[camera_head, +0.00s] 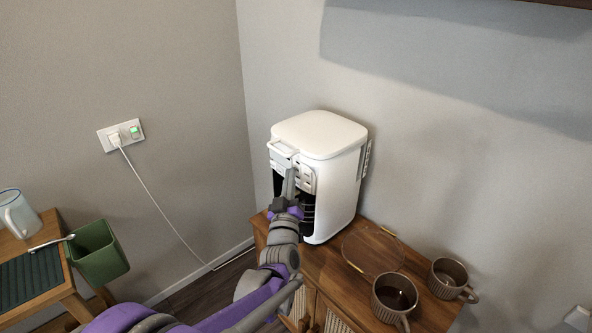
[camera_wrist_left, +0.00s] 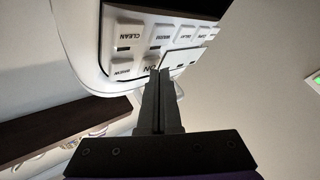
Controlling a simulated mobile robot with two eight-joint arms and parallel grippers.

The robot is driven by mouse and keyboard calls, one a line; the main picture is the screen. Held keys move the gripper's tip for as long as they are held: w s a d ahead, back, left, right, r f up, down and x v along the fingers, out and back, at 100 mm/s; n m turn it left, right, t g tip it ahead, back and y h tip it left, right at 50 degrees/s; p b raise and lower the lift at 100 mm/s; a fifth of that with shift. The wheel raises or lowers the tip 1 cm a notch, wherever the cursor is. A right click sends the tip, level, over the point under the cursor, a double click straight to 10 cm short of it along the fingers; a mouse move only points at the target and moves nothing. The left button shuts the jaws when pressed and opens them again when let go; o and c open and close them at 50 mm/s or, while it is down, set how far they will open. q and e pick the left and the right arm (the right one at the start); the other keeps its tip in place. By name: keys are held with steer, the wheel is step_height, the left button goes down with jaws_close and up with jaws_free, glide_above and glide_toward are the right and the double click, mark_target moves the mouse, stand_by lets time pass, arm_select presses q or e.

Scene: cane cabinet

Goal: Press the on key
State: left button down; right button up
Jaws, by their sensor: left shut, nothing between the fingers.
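The white coffee machine (camera_head: 337,185) stands at the back left of the wooden cabinet top, and its key panel shows in the left wrist view. The on key (camera_wrist_left: 149,62) is in the panel's lower row, right of the BREW key (camera_wrist_left: 122,70) and below the CLEAN and WARM keys. My left gripper (camera_head: 290,172) is shut and empty in front of the machine. In the left wrist view its fingertips (camera_wrist_left: 160,74) overlap the lower edge of the on key. I cannot tell whether they touch it. My right gripper is not in view.
Two ribbed brown mugs (camera_head: 394,297) stand on the cabinet (camera_head: 344,283) at right, near a clear round item (camera_head: 372,251). A white cord runs from the wall socket (camera_head: 121,135). A green bin (camera_head: 97,254) hangs by the left table. Wall borders the machine behind.

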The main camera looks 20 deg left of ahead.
arm_select(q)
steer(key=shift+s+a, duration=0.2)
steer(key=shift+s, duration=0.2)
steer(key=shift+s+a, duration=0.4)
steer(key=shift+s, duration=0.5)
steer(key=shift+s+a, duration=0.35)
steer(key=shift+s, duration=0.6)
steer(key=shift+s+a, duration=0.4)
steer(key=shift+s, duration=0.5)
